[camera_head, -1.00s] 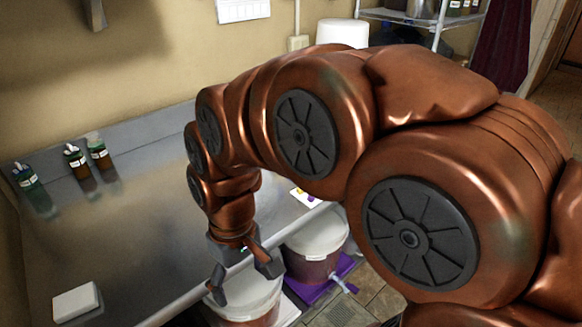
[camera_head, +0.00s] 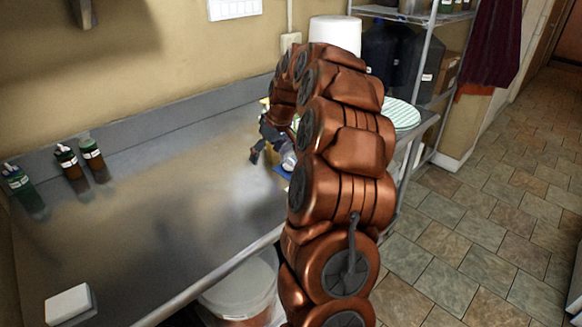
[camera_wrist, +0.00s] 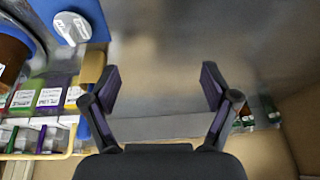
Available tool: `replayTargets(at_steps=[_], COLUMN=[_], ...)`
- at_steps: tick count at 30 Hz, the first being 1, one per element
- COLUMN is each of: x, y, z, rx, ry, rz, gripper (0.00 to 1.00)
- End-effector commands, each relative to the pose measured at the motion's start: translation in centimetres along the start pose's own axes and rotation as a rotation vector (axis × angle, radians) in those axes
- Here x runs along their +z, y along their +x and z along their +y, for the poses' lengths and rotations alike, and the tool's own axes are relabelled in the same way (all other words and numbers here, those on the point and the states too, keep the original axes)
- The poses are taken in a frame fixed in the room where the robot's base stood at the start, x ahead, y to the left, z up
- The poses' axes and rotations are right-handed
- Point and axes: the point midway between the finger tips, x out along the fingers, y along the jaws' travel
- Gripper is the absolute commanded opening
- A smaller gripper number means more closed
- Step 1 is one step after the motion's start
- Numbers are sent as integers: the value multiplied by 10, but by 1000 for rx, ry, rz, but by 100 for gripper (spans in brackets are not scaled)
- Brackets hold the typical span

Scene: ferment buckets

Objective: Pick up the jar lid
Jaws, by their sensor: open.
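My gripper (camera_wrist: 157,78) is open, with nothing between its fingers over the bare metal table. In the head view, my gripper (camera_head: 268,150) is low over the far right part of the table. A white round piece with a raised bar (camera_wrist: 70,27) lies on a blue mat (camera_wrist: 92,14) at the upper left of the wrist view, apart from the fingers. It may be the jar lid, but I cannot tell for certain. In the head view, my arm hides much of this corner; a bit of the blue mat (camera_head: 282,172) shows beside my gripper.
A yellow-rimmed rack (camera_wrist: 70,150) of labelled packets and a brown jar (camera_wrist: 12,58) stand left of my fingers. Small bottles (camera_head: 68,162) line the wall and a white block (camera_head: 70,304) lies front left. The table (camera_head: 170,215) is clear in the middle.

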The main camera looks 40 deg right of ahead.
Motion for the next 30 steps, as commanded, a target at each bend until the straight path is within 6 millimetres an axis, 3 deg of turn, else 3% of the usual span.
replayTargets(at_steps=[1, 3, 9, 13, 30], x=[2, 5, 16, 18, 17], y=[5, 10, 15, 19, 60], z=[26, 55, 108, 120, 128], rx=[17, 41, 87, 97, 94], ry=[16, 25, 43, 45, 45], rz=[11, 24, 45, 48, 45], gripper=[86, 86, 86, 86, 86])
